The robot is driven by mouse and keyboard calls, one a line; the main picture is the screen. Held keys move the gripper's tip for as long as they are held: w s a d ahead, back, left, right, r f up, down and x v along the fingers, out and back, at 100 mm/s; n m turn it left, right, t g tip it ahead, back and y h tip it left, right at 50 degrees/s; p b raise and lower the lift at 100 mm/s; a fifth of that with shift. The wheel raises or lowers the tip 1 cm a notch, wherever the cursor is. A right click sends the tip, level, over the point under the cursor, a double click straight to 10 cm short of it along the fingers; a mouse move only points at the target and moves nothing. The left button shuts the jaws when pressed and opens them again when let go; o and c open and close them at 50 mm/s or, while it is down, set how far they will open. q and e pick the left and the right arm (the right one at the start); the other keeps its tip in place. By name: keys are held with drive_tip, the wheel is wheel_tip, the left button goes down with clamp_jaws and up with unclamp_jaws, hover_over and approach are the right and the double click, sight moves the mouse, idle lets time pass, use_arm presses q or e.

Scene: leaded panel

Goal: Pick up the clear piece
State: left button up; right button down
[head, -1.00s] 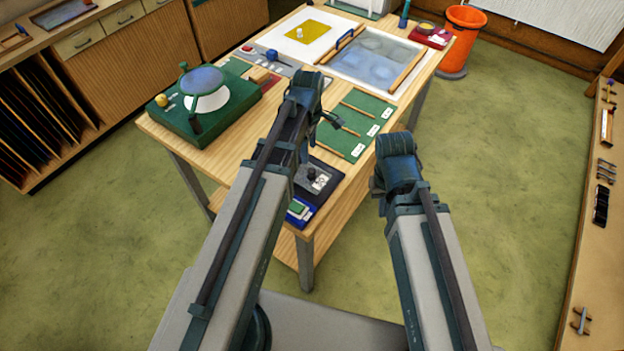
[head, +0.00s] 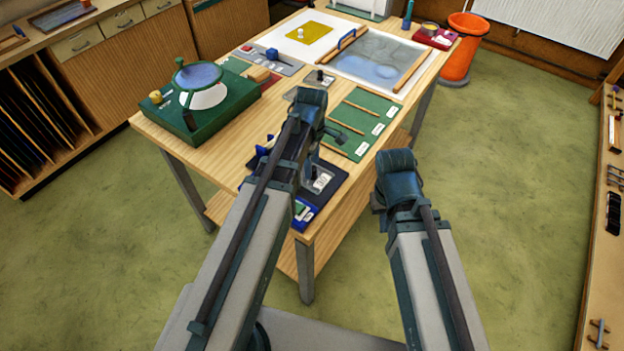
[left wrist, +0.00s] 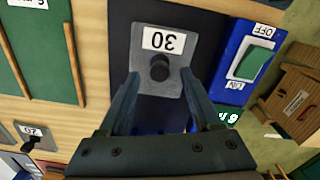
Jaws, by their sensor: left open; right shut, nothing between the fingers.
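The clear piece (left wrist: 146,88) is a see-through greyish plate with a dark round knob and a white label reading 30. It lies on a dark mat near the front of the table; in the head view the piece (head: 318,180) shows just past my left wrist. My left gripper (left wrist: 160,80) is open above it, its fingers on either side of the knob in the left wrist view. I cannot tell the height left between them. My right gripper (head: 382,193) is shut and empty, off the table's right side; its fingertips are hard to make out.
A similar plate labelled 20 (left wrist: 30,137) lies farther back. A green board (head: 360,118) with wooden strips and a green round-topped device (head: 195,110) occupy the table. An orange bin (head: 462,50) stands behind.

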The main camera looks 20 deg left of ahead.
use_arm(q)
wheel_tip(320, 180, down, 3)
drive_tip(key=shift+r+b, duration=0.1)
drive_tip(key=shift+b, duration=0.8)
use_arm(e)
wheel_tip(320, 180, down, 3)
drive_tip(key=shift+r, duration=0.15)
use_arm(q)
clamp_jaws()
drive_tip(key=shift+r+p, duration=0.3)
use_arm(e)
drive_tip(key=shift+r, duration=0.25)
